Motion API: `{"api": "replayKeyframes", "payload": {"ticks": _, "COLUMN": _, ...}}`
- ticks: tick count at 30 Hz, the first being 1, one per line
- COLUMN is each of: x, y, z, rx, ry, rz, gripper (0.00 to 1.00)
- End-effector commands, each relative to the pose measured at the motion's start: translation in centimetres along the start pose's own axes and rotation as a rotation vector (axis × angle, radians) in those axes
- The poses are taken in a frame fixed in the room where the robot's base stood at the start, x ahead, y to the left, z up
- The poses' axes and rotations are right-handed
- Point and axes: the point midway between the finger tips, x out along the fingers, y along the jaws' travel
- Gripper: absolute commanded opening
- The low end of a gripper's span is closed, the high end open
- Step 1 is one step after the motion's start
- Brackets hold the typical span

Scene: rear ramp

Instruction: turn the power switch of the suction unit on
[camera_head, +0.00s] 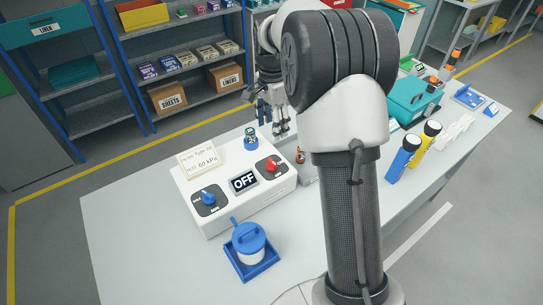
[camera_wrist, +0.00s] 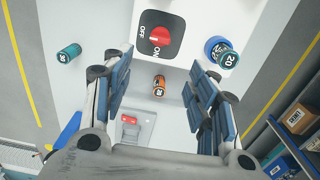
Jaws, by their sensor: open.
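The suction unit (camera_head: 225,215) is a white box on the grey table. Its display (camera_head: 244,182) reads OFF. A red rotary switch (camera_head: 271,167) sits on a black plate at its right end; a blue knob (camera_head: 208,197) sits at its left end. In the wrist view the red switch (camera_wrist: 160,38) shows at the top, with OFF and ON marked on its plate. My gripper (camera_head: 274,123) is above the far right side of the unit, apart from the switch. In the wrist view my gripper (camera_wrist: 162,75) is open and empty, its fingers spread wide below the switch.
A blue-capped jar (camera_head: 251,141) stands behind the display, near my gripper. An orange vial (camera_wrist: 159,86) shows between the fingers. A blue tray with a lidded pot (camera_head: 249,238) is in front. The table's left part is clear.

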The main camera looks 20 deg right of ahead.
Motion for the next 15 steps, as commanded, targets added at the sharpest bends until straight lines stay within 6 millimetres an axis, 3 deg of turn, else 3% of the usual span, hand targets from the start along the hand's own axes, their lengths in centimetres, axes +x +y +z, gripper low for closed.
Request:
{"api": "replayKeyframes", "payload": {"ticks": 3, "x": 3.0, "y": 0.1, "z": 0.1, "rx": -0.001, "ry": -0.002, "rz": 0.004, "gripper": 0.53}}
{"api": "replayKeyframes", "payload": {"ticks": 15, "x": 11.4, "y": 0.1, "z": 0.1, "rx": -0.002, "ry": -0.001, "rz": 0.003, "gripper": 0.53}}
